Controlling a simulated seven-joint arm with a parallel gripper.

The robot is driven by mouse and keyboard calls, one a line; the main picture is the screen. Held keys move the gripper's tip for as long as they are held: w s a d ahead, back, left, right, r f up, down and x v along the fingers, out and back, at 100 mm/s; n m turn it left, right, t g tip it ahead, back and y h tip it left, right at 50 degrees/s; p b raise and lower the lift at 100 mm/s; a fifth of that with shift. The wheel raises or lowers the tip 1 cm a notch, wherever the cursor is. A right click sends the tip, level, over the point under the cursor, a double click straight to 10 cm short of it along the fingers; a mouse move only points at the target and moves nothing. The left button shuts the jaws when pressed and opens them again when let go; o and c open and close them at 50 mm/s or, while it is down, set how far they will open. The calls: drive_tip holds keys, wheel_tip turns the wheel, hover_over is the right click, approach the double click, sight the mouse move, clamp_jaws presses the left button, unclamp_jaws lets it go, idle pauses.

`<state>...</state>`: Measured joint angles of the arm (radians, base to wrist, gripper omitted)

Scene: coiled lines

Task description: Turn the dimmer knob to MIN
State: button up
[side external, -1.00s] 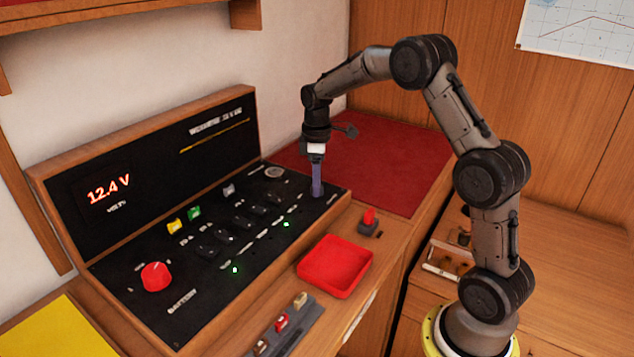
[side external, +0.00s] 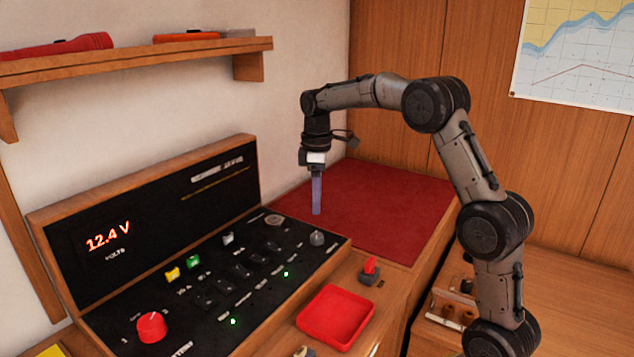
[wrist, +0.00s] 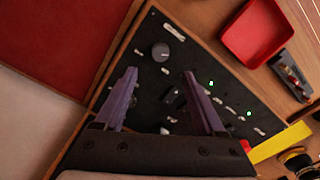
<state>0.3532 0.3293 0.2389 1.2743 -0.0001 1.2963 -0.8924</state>
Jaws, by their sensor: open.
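The dimmer knob (side external: 317,238) is a small grey knob at the right end of the black panel (side external: 215,315). In the wrist view the knob (wrist: 160,51) shows as a dark round cap with a light mark on it, ahead of the fingertips. My gripper (side external: 316,212) is above the knob, pointing down, clear of it. In the wrist view my gripper (wrist: 160,72) has its two purple fingers spread apart with nothing between them. The label lettering by the knob is too small to read.
A large red knob (side external: 151,327) sits at the panel's left. Yellow (side external: 172,274) and green (side external: 193,261) switch covers stand along it. A red tray (side external: 336,316) and a red switch (side external: 370,268) are in front. A red mat (side external: 385,205) lies behind, bare.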

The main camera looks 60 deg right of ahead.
drive_tip(key=shift+r, duration=2.05)
drive_tip(key=shift+a, duration=0.1)
drive_tip(key=s+a+r+t, duration=0.3)
drive_tip(key=s+a+r, duration=0.85)
drive_tip(key=s, duration=0.25)
drive_tip(key=s+a+f+m+t, duration=0.1)
drive_tip(key=s+a+f+m, duration=0.1)
drive_tip(key=s+f, duration=0.4)
drive_tip(key=s+a+f+m+t, duration=0.1)
drive_tip(key=s+a+f+m, duration=0.1)
drive_tip(key=s+f+m, duration=0.2)
drive_tip(key=s+f, duration=0.3)
drive_tip(key=shift+s+a+t, duration=0.3)
drive_tip(key=shift+s, duration=0.1)
